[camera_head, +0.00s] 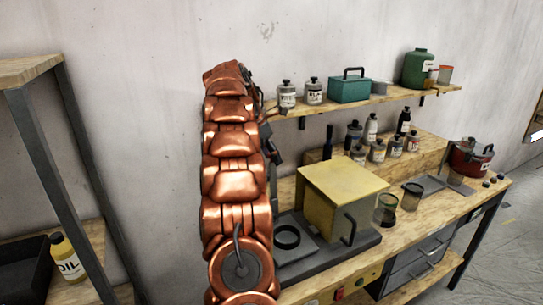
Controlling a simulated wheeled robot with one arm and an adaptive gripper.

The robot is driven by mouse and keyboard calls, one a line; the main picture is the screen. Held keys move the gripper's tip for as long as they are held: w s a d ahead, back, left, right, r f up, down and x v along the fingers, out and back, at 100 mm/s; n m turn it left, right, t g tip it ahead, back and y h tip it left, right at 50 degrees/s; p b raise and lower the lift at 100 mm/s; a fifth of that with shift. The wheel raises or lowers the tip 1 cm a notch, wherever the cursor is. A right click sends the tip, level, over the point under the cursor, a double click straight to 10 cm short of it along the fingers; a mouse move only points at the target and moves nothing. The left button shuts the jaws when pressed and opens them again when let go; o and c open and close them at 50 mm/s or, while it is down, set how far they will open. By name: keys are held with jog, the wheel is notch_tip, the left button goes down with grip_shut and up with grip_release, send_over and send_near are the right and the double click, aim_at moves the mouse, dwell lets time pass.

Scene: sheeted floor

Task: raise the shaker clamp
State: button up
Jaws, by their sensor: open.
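A machine on the workbench has a yellow box-shaped housing (330,205) with a dark handle on its front, on a dark grey base. A black ring (287,238) lies on a grey plate to the left of the housing. I cannot clearly tell which part is the shaker clamp; part of the machine's left side is hidden behind my copper arm. My gripper (272,150) shows as dark parts at the right edge of my arm, partly hidden. It is open, above and behind the ring, and I see nothing in it.
The workbench (408,225) carries glass jars (386,208), a red pot (466,160) and several bottles on a raised step. A wall shelf (385,100) above holds a teal box (349,89) and cans. A rack (40,130) with an oil bottle (68,259) stands at left.

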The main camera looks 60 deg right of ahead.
jog(key=shift+r, duration=0.1)
jog(key=shift+w+a+r, duration=0.15)
jog(key=shift+w+r, duration=0.1)
jog(key=shift+r, duration=0.15)
jog(key=w+a, duration=0.7)
jog(key=w, duration=0.2)
jog(key=shift+w+a, duration=0.15)
jog(key=shift+a, duration=0.15)
